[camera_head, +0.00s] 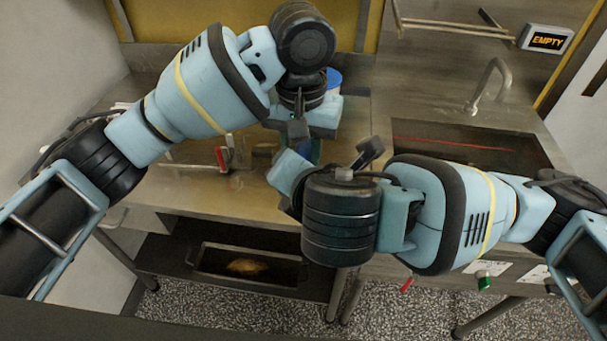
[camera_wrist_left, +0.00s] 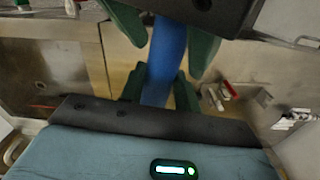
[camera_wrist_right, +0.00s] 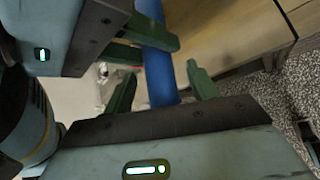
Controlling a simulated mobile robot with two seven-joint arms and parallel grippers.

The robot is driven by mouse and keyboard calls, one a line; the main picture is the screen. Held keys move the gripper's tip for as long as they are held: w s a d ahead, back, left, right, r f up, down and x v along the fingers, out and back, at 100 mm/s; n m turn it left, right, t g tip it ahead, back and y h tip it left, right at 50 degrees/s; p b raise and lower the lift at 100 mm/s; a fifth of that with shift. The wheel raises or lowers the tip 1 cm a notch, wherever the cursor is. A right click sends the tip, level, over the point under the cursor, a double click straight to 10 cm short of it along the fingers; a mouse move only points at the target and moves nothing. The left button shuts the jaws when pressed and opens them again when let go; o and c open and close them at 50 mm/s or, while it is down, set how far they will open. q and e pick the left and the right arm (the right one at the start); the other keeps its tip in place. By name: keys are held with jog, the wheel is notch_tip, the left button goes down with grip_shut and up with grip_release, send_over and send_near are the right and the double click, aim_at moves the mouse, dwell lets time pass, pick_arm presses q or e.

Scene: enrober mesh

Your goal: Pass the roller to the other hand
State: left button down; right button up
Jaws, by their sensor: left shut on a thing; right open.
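The roller is a blue cylinder (camera_wrist_left: 163,60) that stands lengthwise between my two grippers in the left wrist view. It also shows in the right wrist view (camera_wrist_right: 158,65). My left gripper (camera_wrist_left: 160,92) is shut on it, with green fingers on either side. My right gripper (camera_wrist_right: 160,92) is open, its two fingers apart on either side of the roller with a visible gap on the right. In the head view both grippers meet above the counter and hide most of the roller. A blue patch (camera_head: 334,77) shows behind my left wrist; I cannot tell whether it is the roller.
A steel counter (camera_head: 225,190) lies below the grippers, with a red-and-white item (camera_head: 223,157) on it at left. A sink (camera_head: 470,148) with a tap (camera_head: 490,80) is at right. A sign reading EMPTY (camera_head: 547,39) is at the back right. A tray (camera_head: 250,270) sits on the lower shelf.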

aim_at(302, 151)
jog(key=shift+w, duration=0.1)
jog(key=c, duration=1.2)
pick_arm(q)
jog(key=c, duration=0.9)
grip_release()
jog(key=shift+c, duration=0.2)
jog(key=shift+r, duration=0.1)
notch_tip(302, 151, up, 12)
